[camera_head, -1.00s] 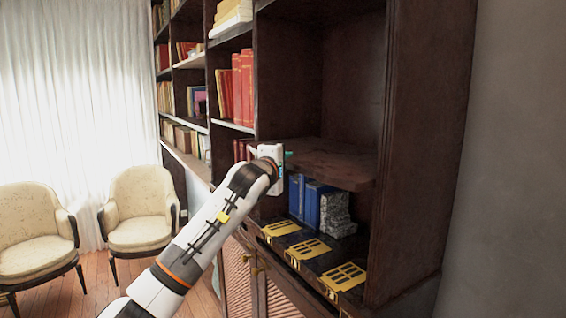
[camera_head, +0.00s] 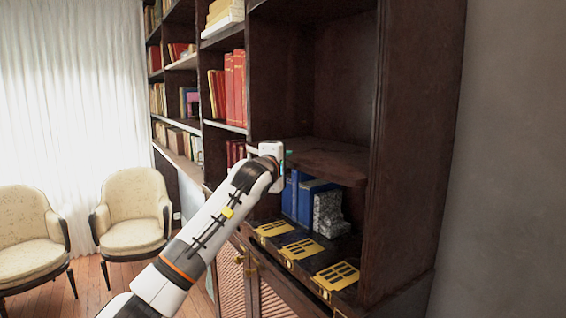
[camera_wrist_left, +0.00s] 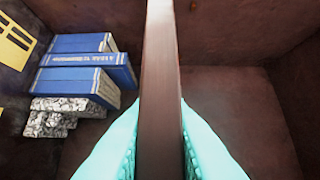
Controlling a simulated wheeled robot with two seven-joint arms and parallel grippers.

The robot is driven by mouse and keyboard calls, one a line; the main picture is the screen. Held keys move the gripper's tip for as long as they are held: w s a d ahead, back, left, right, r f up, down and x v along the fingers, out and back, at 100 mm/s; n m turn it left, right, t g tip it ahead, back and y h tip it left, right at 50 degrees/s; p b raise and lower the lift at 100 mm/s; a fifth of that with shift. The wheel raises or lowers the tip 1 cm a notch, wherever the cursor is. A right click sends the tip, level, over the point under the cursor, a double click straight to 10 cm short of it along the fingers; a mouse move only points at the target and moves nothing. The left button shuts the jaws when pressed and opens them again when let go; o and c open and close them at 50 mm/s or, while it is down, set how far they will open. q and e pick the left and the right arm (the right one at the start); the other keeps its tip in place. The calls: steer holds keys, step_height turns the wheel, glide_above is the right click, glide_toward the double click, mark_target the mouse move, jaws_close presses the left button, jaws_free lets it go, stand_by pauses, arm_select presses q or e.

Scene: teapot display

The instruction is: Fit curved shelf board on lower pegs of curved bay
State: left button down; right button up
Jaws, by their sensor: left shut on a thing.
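The curved shelf board (camera_head: 328,158) is dark brown wood and lies about level inside the curved bay (camera_head: 288,75) of the dark bookcase. It also shows edge-on in the left wrist view (camera_wrist_left: 160,75). My left gripper (camera_head: 278,163) is shut on the board's front left edge; its teal fingers (camera_wrist_left: 160,150) lie on both faces of the board in the left wrist view. The lower pegs are hidden or too small to make out, so I cannot tell whether the board rests on them. My right gripper is not in view.
Blue books (camera_head: 304,198) and a grey speckled block (camera_head: 329,214) stand under the board. Several yellow slotted plates (camera_head: 299,248) lie along the bay's front ledge. The bay's right side wall (camera_head: 410,140) is close to the board. Two cream chairs (camera_head: 133,215) stand at left.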

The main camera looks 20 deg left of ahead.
arm_select(q)
steer(key=shift+w+d+r+b, duration=0.25)
steer(key=shift+w+d+b, duration=0.2)
steer(key=shift+d+b, duration=0.05)
steer(key=c, duration=1.3)
jaws_free()
steer(key=shift+s, duration=0.15)
steer(key=shift+f, duration=0.3)
steer(key=shift+s+a+f+b, duration=0.1)
steer(key=shift+s+b, duration=0.1)
steer(key=shift+b, duration=0.15)
steer(key=shift+s+a+r+b, duration=0.15)
steer(key=shift+s+b, duration=0.95)
steer(key=shift+s, duration=0.85)
steer(key=shift+s+a+r+b, duration=0.1)
steer(key=shift+s+b, duration=1)
steer(key=shift+s, duration=0.8)
steer(key=shift+s+a+r+b, duration=0.15)
steer(key=shift+s+b, duration=0.95)
steer(key=shift+s, duration=0.85)
